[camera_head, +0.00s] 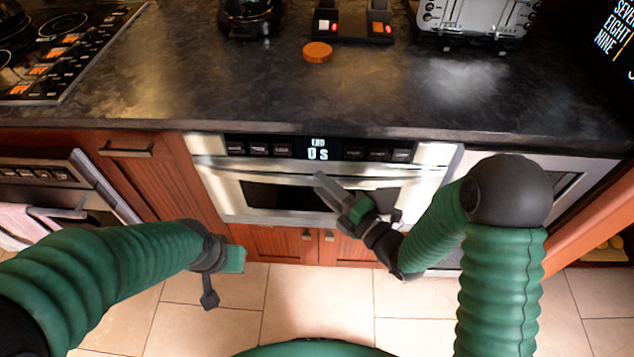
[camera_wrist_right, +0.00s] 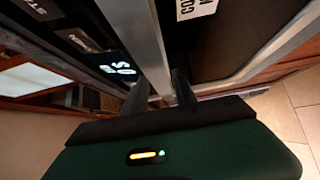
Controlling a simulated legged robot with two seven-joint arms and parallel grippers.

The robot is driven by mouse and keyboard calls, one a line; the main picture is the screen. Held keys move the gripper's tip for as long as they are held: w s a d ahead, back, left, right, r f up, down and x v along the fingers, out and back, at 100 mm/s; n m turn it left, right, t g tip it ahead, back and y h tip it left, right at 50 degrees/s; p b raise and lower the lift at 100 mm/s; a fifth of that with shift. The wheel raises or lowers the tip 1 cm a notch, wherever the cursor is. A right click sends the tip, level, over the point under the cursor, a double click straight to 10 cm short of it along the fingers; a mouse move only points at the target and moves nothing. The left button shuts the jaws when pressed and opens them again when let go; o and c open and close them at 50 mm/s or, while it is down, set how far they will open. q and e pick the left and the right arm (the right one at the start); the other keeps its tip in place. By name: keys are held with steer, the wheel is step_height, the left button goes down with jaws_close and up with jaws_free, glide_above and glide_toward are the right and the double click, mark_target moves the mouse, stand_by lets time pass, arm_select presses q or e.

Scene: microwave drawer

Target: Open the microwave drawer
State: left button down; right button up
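The microwave drawer (camera_head: 235,197) is a steel front with a dark window below a control panel whose display reads "END 0 s". It appears closed. Its handle (camera_head: 400,172) is a steel bar across the top of the front. My right gripper (camera_head: 322,182) is at the middle of this bar. In the right wrist view, the two dark fingers of my right gripper (camera_wrist_right: 160,92) stand apart on either side of the steel bar (camera_wrist_right: 147,35); whether they clamp it is unclear. My left gripper (camera_head: 235,260) hangs low at the left, away from the drawer; its fingers are not clear.
A dark countertop (camera_head: 240,85) overhangs the drawer and holds an orange disc (camera_head: 317,52), a toaster (camera_head: 475,20) and a stove (camera_head: 60,40). Wooden cabinet doors (camera_head: 280,243) lie below. An oven (camera_head: 60,185) with a towel is at left. The tiled floor (camera_head: 310,300) is clear.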

steer(key=shift+x, duration=1.35)
jaws_close()
steer(key=shift+s+f, duration=0.1)
steer(key=shift+f, duration=0.05)
